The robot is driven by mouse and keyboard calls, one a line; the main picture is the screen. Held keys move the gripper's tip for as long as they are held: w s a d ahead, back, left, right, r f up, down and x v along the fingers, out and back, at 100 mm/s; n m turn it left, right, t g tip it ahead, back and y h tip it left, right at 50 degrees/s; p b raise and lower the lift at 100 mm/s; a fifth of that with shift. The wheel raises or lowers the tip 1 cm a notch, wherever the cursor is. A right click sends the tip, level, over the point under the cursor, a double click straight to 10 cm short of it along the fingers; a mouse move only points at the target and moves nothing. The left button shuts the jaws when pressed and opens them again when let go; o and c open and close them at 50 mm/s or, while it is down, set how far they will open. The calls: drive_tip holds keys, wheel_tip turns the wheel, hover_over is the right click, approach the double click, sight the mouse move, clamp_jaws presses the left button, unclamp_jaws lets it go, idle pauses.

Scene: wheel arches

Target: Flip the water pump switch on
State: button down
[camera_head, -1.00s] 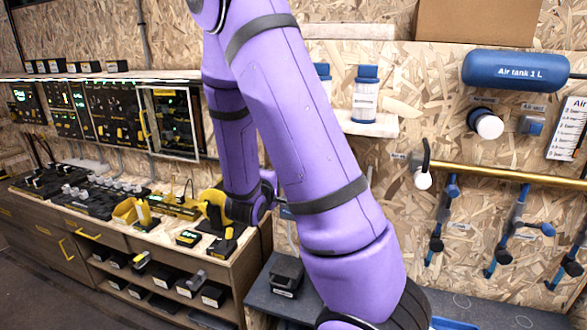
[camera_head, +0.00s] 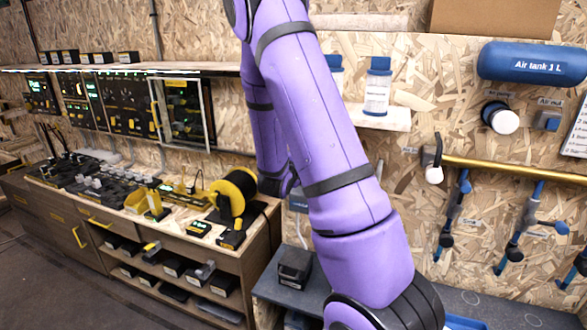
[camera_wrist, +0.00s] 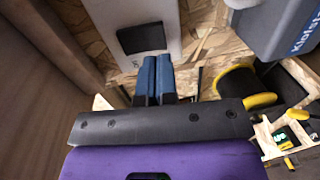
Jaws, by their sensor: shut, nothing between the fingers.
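A light grey plate with a dark rectangular rocker, seemingly the switch (camera_wrist: 142,38), is on the wooden wall at the top of the wrist view. No readable label names it there. My gripper (camera_wrist: 156,62) has blue fingers, shut and empty. Its tips lie just below the dark rocker in the picture, and I cannot tell whether they touch. In the head view my purple arm covers my gripper and the switch.
A yellow-black spool (camera_head: 236,195) stands on the workbench, and it shows right of my fingers in the wrist view (camera_wrist: 240,88). A grey-blue case (camera_wrist: 275,25) is at upper right. A dark box (camera_head: 295,267) sits on the lower shelf. The air tank (camera_head: 533,63) hangs right.

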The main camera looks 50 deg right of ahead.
drive_tip(key=shift+x, duration=1.95)
drive_tip(key=shift+f, duration=0.1)
drive_tip(key=shift+d+h, duration=0.25)
drive_tip(key=shift+h, duration=0.05)
drive_tip(key=shift+f, duration=0.1)
